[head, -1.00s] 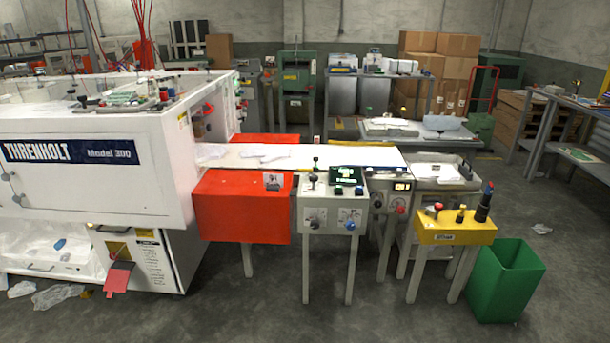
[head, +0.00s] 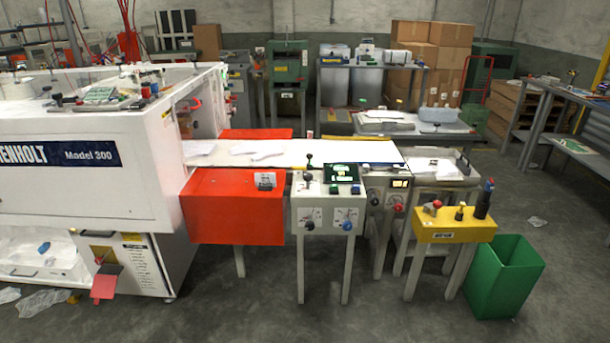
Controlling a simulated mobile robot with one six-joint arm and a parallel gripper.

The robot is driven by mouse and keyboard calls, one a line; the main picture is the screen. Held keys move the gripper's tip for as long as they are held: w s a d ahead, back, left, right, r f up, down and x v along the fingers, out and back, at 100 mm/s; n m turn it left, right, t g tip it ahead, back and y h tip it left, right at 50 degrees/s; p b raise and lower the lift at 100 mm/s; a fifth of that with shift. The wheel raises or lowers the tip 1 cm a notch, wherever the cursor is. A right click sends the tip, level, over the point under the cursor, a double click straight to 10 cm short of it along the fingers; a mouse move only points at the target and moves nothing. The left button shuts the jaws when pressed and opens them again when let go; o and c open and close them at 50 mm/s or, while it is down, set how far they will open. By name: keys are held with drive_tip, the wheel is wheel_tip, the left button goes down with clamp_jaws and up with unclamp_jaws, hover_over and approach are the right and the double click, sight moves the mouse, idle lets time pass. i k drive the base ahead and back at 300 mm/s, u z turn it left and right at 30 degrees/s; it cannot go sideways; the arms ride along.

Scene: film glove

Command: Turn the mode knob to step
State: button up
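A pale control box (head: 329,188) stands on legs near the middle of the head view. Its front has a black knob (head: 309,225) on a dial plate at left and a blue knob (head: 347,225) on a dial plate at right. A lever with a dark ball (head: 308,158) and a lit green screen (head: 340,173) are on its top. The dial lettering is too small to read, so I cannot tell which knob is the mode knob or where it points. My gripper is not in view.
A white machine (head: 90,185) with a red guard (head: 232,205) stands at left. Right of the control box are a grey unit with a red knob (head: 398,207), a yellow box (head: 455,226) on legs and a green bin (head: 503,280). The floor (head: 400,315) in front is clear.

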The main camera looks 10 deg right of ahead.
sight(308, 177)
drive_tip(key=z, duration=0.05)
drive_tip(key=k, duration=1.3)
drive_tip(key=u, duration=0.45)
drive_tip(key=i, duration=1.5)
drive_tip(key=z, duration=0.25)
drive_tip(key=i, duration=0.8)
drive_tip(key=z, duration=0.45)
